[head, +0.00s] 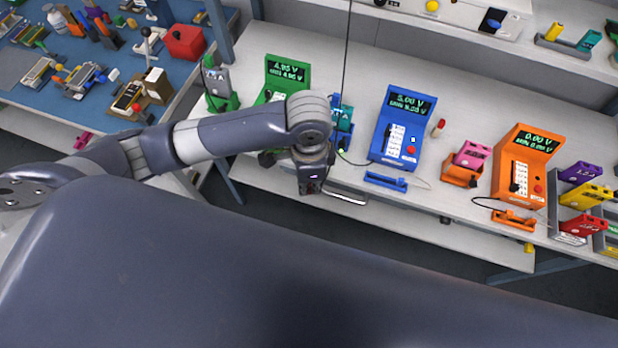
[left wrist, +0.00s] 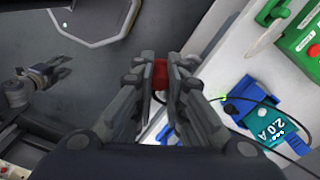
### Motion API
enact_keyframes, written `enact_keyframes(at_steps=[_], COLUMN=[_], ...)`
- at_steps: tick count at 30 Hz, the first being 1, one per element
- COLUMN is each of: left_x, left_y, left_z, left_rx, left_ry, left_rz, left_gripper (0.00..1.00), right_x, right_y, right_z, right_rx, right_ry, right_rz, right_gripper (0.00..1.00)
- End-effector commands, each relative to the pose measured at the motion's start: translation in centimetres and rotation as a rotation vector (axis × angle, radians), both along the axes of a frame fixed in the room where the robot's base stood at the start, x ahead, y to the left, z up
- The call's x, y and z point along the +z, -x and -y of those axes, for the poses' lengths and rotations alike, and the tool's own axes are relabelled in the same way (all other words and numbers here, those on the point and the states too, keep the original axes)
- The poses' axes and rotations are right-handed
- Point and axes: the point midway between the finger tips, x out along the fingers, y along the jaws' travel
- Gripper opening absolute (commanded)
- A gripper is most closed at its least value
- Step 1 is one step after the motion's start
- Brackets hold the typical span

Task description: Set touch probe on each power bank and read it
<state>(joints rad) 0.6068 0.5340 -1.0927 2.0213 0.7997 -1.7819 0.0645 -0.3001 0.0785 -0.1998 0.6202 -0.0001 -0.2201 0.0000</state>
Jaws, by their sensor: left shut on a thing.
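My left gripper (head: 314,182) hangs at the bench's front edge, left of the blue meter (head: 402,125). In the left wrist view its fingers are shut on a small red thing (left wrist: 160,74), perhaps a touch probe, mostly hidden. A teal power bank (head: 345,118), marked 2.0 A in the left wrist view (left wrist: 270,125), sits in a blue holder, partly behind my arm. A pink power bank (head: 473,154) sits in an orange holder. A grey one (head: 216,78) stands in a green holder. The green meter (head: 287,75) reads 4.95 V, blue 5.00 V, orange (head: 526,165) 0.00 V. What looks like my right gripper (left wrist: 62,70) appears small.
A red-and-white upright piece (head: 438,128) stands right of the blue meter. Blue (head: 386,182) and orange (head: 514,221) rests lie near the front edge. A dark cable (head: 347,60) hangs by the teal bank. Purple, yellow and red banks (head: 580,172) fill racks at right.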

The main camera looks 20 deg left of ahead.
Motion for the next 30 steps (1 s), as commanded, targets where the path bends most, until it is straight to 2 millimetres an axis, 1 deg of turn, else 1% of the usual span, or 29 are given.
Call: enact_keyframes(at_steps=[1, 9, 11, 15, 17, 26, 29, 30], left_x=[1.2, 3.9, 4.3, 5.9, 6.2, 6.1, 6.1, 6.1], left_y=[0.0, 0.0, 0.0, 0.0, 0.0, 0.0, -0.7, -1.3], left_z=[0.0, 0.0, 0.0, 0.0, 0.0, 0.0, 0.1, 0.2], left_rx=[0.0, 0.0, -0.001, -0.001, -0.001, 0.0, 0.001, 0.001], left_ry=[0.0, -0.001, 0.0, 0.0, 0.0, 0.0, 0.0, 0.0], left_rz=[0.0, 0.0, 0.001, 0.0, 0.0, 0.0, 0.001, 0.001], left_gripper=[0.0, 0.0, 0.0, 0.0, 0.0, 0.0, 0.0, 0.0], right_x=[1.3, 4.5, 4.7, 5.5, 5.6, 5.5, 5.5, 5.5], right_y=[0.0, 0.0, 0.0, 0.0, 0.0, 0.0, 0.0, 0.0], right_z=[0.0, 0.0, 0.0, 0.0, 0.0, 0.0, 0.0, 0.0], right_rx=[0.0, 0.0, 0.0, 0.0, 0.0, 0.0, 0.0, 0.001], right_ry=[0.0, 0.0, 0.0, 0.0, 0.0, 0.0, 0.0, 0.0], right_rz=[0.0, 0.0, 0.0, 0.0, 0.0, 0.0, 0.0, 0.0], right_gripper=[0.4, 0.4, 0.4, 0.4, 0.4, 0.4, 0.4, 0.4])
